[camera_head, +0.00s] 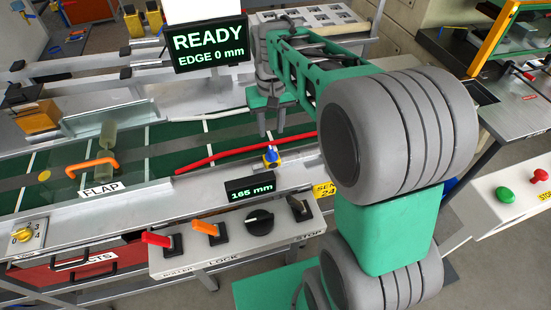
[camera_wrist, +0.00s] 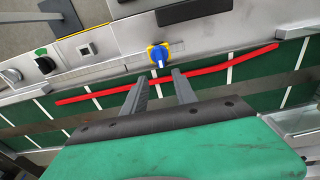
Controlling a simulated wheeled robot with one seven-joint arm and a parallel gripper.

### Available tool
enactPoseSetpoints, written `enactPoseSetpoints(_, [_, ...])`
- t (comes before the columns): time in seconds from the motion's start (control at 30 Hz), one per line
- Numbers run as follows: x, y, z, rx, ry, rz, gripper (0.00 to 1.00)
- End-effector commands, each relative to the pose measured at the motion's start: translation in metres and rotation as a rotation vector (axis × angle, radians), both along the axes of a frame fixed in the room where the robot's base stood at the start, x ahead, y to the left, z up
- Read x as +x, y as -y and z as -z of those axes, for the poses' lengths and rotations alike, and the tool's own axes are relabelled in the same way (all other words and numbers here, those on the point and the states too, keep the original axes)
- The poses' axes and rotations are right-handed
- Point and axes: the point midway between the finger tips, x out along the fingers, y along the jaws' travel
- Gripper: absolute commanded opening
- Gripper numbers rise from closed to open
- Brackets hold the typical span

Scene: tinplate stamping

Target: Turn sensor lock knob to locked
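A blue knob on a yellow plate (camera_head: 271,155) sits on the metal rail beside the red strip, and it also shows in the wrist view (camera_wrist: 158,56). I take it for the sensor lock knob; its lock marks are too small to read. My gripper (camera_head: 272,131) is just beyond the knob in the head view, above the belt. In the wrist view, its two fingers (camera_wrist: 160,76) are spread with an empty gap, pointing towards the knob. They appear apart from the knob. A black rotary knob (camera_head: 260,222) sits on the front panel near the word LOCK.
A red strip (camera_head: 240,152) runs along the green belt. A "165 mm" display (camera_head: 250,188) stands just in front of the knob. A READY display (camera_head: 209,45) stands behind the belt.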

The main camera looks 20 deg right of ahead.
Motion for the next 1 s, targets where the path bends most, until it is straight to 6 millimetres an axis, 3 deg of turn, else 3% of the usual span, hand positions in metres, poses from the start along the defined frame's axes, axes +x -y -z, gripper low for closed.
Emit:
enactPoseSetpoints(0.03, [-0.002, -0.001, -0.005, 0.0, -0.018, -0.001, 0.34])
enactPoseSetpoints(0.17, [-0.013, -0.005, 0.004, 0.0, -0.061, -0.006, 0.34])
enactPoseSetpoints(0.4, [-0.014, -0.008, 0.048, 0.001, -0.061, -0.011, 0.34])
enactPoseSetpoints(0.6, [-0.013, -0.006, 0.072, 0.001, -0.057, -0.009, 0.34])
enactPoseSetpoints(0.87, [-0.013, -0.005, 0.075, 0.001, -0.055, -0.007, 0.33])
enactPoseSetpoints(1.0, [-0.013, -0.005, 0.074, 0.001, -0.055, -0.007, 0.21])
